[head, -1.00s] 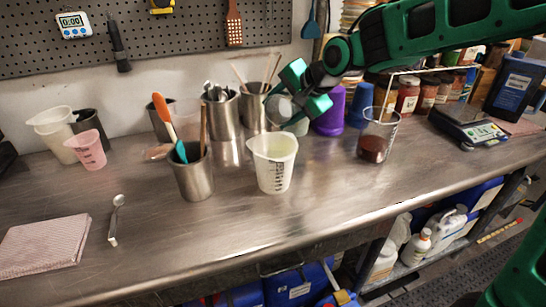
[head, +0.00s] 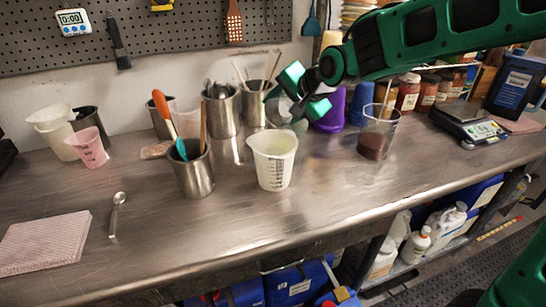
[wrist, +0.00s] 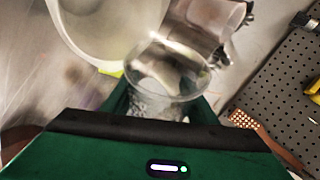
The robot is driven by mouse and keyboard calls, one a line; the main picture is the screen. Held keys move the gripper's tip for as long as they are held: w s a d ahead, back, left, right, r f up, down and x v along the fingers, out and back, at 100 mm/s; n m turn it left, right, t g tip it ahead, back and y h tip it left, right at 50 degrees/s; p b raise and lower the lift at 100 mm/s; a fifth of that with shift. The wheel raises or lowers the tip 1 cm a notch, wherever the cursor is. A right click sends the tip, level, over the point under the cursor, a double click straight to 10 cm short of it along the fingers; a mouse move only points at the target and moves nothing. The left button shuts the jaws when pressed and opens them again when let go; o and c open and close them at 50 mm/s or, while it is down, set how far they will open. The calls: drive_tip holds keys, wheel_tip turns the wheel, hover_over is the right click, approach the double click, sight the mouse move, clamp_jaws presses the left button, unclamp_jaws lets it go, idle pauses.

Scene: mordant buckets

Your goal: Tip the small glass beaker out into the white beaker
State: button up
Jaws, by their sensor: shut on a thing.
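The small glass beaker (head: 283,110) is clear and tilted in my gripper (head: 303,93), which is shut on it. It is above and behind the white beaker, near its rim. The wrist view shows the glass beaker (wrist: 168,72) between my fingers, beside the white beaker (wrist: 112,40). Whether liquid is leaving it I cannot tell. The white beaker (head: 273,168) stands upright on the steel bench, with dark graduation marks and a pale yellow-green tint inside.
A steel cup with utensils (head: 195,175) stands left of the white beaker. Steel canisters (head: 222,115) are behind. A clear beaker of dark red liquid (head: 375,143) stands to the right. A spoon (head: 116,215) and folded cloth (head: 45,243) lie left. The front bench is clear.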

sight(275, 103)
drive_tip(key=shift+s+a+f+n+t+p, duration=0.15)
drive_tip(key=shift+f+n+t+p, duration=0.1)
drive_tip(key=shift+n+t+p, duration=0.3)
idle(0.5)
drive_tip(key=shift+s+r+n+t+h+p, duration=0.2)
drive_tip(key=shift+r+t+h+p, duration=0.3)
drive_tip(key=shift+t, duration=0.35)
idle(0.5)
drive_tip(key=shift+s+a+r+n+t, duration=0.25)
drive_tip(key=shift+r+n+t, duration=0.25)
drive_tip(key=shift+t, duration=0.25)
drive_tip(key=shift+s+a+r+n+t, duration=0.15)
drive_tip(key=shift+s+r+n+t, duration=0.3)
drive_tip(key=shift+t, duration=0.3)
idle(1.5)
drive_tip(key=shift+w+d+m+g, duration=0.25)
drive_tip(key=shift+w+m+g, duration=0.05)
drive_tip(key=shift+w+g, duration=0.1)
drive_tip(key=shift+w+d+f+m+g, duration=0.15)
drive_tip(key=shift+w+f+m+g, duration=0.2)
drive_tip(key=shift+f+g, duration=0.3)
drive_tip(key=shift+f+m+g, duration=0.2)
drive_tip(key=shift+m+g, duration=0.05)
drive_tip(key=shift+g, duration=0.2)
